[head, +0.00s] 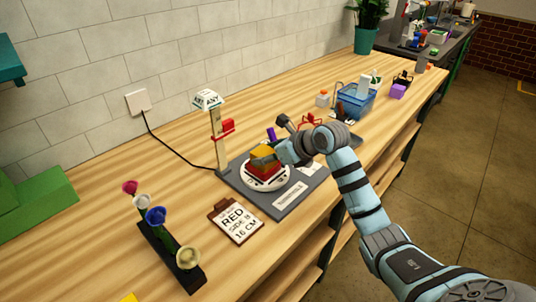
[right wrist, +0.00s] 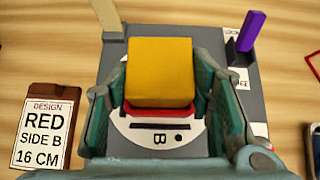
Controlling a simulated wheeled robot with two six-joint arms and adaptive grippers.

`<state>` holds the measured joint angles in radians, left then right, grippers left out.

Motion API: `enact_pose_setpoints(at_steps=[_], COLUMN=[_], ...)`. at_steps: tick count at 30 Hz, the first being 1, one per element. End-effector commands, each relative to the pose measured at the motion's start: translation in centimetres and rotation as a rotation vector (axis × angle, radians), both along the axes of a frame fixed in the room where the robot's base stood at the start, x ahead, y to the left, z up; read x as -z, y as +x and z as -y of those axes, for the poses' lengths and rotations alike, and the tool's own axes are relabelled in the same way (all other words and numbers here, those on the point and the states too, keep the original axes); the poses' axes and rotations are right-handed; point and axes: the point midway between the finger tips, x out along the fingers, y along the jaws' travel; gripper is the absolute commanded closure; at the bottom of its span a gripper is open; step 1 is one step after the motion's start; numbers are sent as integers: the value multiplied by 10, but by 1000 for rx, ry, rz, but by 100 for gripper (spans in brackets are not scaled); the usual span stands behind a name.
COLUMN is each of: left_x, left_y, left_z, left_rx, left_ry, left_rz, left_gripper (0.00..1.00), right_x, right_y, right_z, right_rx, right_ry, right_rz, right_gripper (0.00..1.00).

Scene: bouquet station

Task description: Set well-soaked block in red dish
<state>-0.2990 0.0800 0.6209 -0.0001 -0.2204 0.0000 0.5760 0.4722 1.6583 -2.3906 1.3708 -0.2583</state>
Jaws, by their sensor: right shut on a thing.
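The well-soaked block (head: 264,155) is a yellow-ochre block; it also shows in the right wrist view (right wrist: 160,72). My right gripper (head: 279,153) is shut on it, with a finger on each side in the right wrist view (right wrist: 160,92). The block is over the red dish (head: 262,170), and a strip of the dish shows below it in the right wrist view (right wrist: 162,110). I cannot tell whether the block rests on the dish floor. The dish sits on a white round turntable (head: 252,181) marked B. My left gripper is not in view.
The turntable is on a grey board (head: 300,206) with a post (head: 217,140) behind it. A clipboard (head: 236,220) reads RED, SIDE B, 16 CM. A dark rack (head: 172,257) with flowers stands front left. A blue basket (head: 356,104) stands farther right. A purple item (right wrist: 251,30) stands near the gripper.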

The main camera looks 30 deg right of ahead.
Motion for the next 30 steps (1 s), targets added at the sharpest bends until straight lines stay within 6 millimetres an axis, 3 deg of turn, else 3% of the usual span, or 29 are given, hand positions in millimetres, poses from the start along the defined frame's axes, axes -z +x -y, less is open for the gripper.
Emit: enact_pose_setpoints(at_steps=[5, 6, 9, 17, 20, 30], left_x=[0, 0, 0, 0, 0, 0], left_y=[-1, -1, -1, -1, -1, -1], left_z=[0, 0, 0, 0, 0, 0], left_rx=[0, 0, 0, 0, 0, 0], left_ry=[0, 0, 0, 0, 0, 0], left_rz=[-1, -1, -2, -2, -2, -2], left_gripper=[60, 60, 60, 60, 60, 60], right_x=[0, 0, 0, 0, 0, 0], right_y=[0, 0, 0, 0, 0, 0], right_z=[0, 0, 0, 0, 0, 0], right_rx=[0, 0, 0, 0, 0, 0], right_ry=[0, 0, 0, 0, 0, 0], right_rz=[1, 1, 1, 0, 0, 0], right_gripper=[100, 47, 31, 27, 12, 12])
